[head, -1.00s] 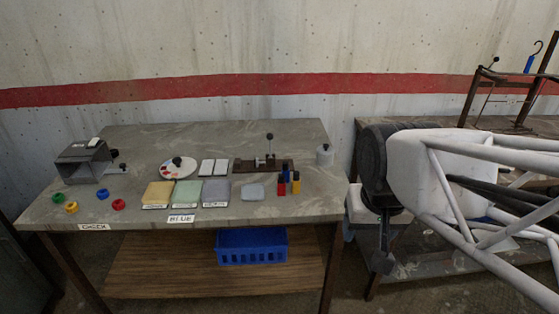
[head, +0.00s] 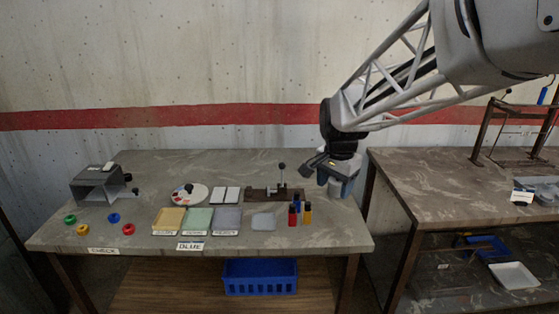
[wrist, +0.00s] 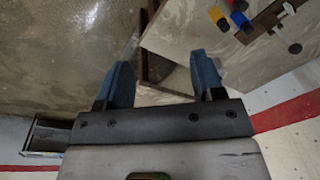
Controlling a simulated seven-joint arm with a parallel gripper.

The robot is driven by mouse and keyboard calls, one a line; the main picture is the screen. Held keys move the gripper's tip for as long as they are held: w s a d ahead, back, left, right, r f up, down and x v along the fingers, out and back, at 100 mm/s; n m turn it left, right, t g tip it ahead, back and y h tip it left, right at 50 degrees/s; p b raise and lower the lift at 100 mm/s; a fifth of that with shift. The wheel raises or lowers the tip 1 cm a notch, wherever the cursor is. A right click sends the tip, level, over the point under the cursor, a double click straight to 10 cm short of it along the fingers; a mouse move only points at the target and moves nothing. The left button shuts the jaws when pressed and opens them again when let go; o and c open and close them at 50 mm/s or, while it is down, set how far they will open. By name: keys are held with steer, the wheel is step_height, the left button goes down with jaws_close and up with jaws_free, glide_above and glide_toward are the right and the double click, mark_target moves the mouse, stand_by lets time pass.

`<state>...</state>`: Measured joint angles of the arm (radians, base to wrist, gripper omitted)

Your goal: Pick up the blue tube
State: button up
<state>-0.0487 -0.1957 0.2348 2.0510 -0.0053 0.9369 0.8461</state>
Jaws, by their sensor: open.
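The blue tube (head: 297,203) stands on the left bench, just behind and between a red tube (head: 292,217) and a yellow tube (head: 308,213). In the wrist view the blue tube (wrist: 240,21) shows at the top right, beyond the right finger, beside the yellow tube (wrist: 217,17) and the red tube. My gripper (head: 316,172) hangs above the right end of the bench, up and right of the tubes. Its fingers (wrist: 160,65) are apart, with nothing held between them.
A dark fixture with an upright lever (head: 270,193) stands behind the tubes. A grey pad (head: 263,221) lies left of them. A pale canister (head: 336,187) stands near the bench's right end, partly behind my gripper. A gap separates the bench from a second table (head: 440,190).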

steer(key=w+a+f+m, duration=0.1)
steer(key=w+f+m, duration=0.15)
steer(key=w, duration=0.45)
steer(key=w+a+f+m, duration=0.2)
steer(key=w+f, duration=0.2)
steer(key=w, duration=0.3)
steer(key=m+g, duration=0.1)
steer(key=m, duration=0.3)
glide_above(298, 198)
steer(key=f, duration=0.8)
steer(key=shift+w+d+f, duration=0.1)
steer(key=shift+d+f, duration=0.2)
steer(key=shift+w+a+f, duration=0.1)
steer(key=shift+w+f, duration=0.3)
steer(key=shift+f, duration=1.3)
steer(key=shift+f, duration=2.6)
